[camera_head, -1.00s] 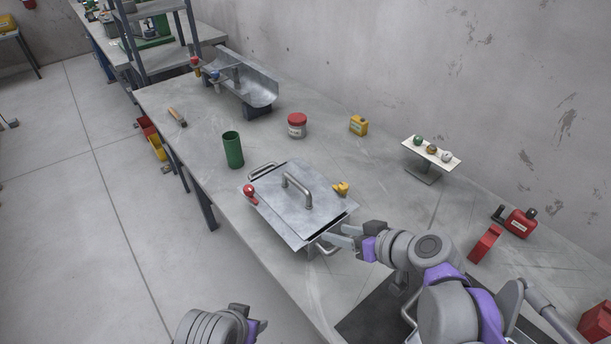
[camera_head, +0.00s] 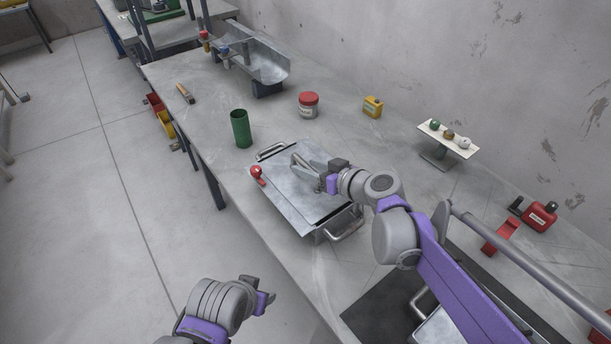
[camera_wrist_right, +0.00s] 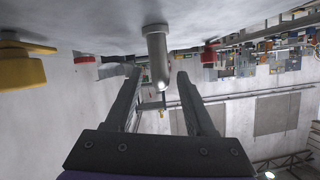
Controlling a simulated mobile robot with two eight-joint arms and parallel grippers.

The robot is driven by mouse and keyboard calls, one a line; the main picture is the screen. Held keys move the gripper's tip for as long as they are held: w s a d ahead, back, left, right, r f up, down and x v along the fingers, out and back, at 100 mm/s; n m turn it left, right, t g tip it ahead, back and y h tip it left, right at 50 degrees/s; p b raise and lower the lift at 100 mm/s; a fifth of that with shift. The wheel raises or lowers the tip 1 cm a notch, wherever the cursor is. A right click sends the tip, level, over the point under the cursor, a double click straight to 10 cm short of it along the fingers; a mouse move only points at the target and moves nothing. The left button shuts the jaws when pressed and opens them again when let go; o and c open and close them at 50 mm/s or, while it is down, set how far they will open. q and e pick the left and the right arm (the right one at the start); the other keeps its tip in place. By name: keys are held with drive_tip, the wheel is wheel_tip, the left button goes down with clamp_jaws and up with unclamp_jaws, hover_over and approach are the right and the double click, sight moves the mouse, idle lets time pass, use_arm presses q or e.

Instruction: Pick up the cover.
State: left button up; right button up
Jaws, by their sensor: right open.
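The cover (camera_head: 288,197) is a flat grey metal plate lying on a shallow metal box with side handles, on the workbench. Its bar handle (camera_head: 297,160) is partly hidden by my right gripper (camera_head: 307,167). In the right wrist view the handle (camera_wrist_right: 157,58) stands between the two spread fingers of the right gripper (camera_wrist_right: 158,85). The fingers are open, and I cannot tell whether either touches it. A red-knobbed clamp (camera_head: 257,172) sits at the cover's left edge. My left gripper (camera_head: 262,292) is low in the head view, away from the cover; its jaws are unclear.
A green cylinder (camera_head: 241,129), a red-lidded jar (camera_head: 308,105) and a yellow container (camera_head: 373,107) stand behind the box. A small stand with balls (camera_head: 447,137) and red items (camera_head: 538,215) are to the right. A metal trough (camera_head: 255,65) is at the back.

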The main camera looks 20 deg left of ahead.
drive_tip(key=shift+x, duration=0.85)
clamp_jaws()
idle(0.8)
